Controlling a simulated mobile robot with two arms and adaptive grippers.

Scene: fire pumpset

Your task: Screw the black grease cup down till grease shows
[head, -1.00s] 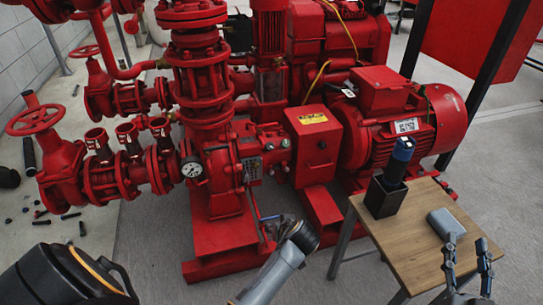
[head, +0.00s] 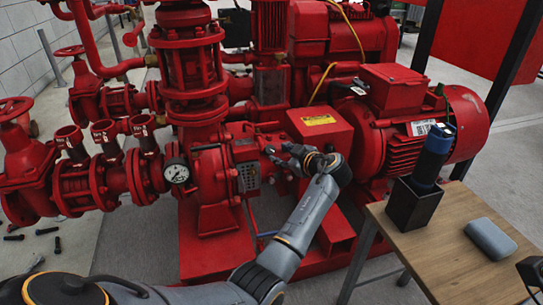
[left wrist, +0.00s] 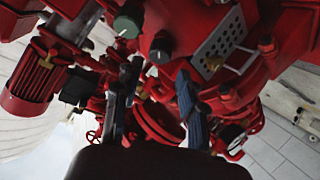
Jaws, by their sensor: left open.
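My left gripper (head: 282,155) reaches across the front of the red pump, close to the bearing housing between the pump casing and the red box. In the left wrist view its two fingers (left wrist: 159,70) are apart, with nothing held between them. A black cup with a round cap (left wrist: 160,48) shows just beyond the fingertips, roughly centred between them. A green-capped cup (left wrist: 127,24) is to its upper left. I see no grease. In the head view my gripper and arm hide the black cup.
A wooden table (head: 455,262) at the right holds a black box (head: 411,206) with a blue and black cylinder (head: 434,155) in it, and a grey case (head: 490,240). The red motor (head: 440,125) stands behind. A pressure gauge (head: 176,172) is at the left.

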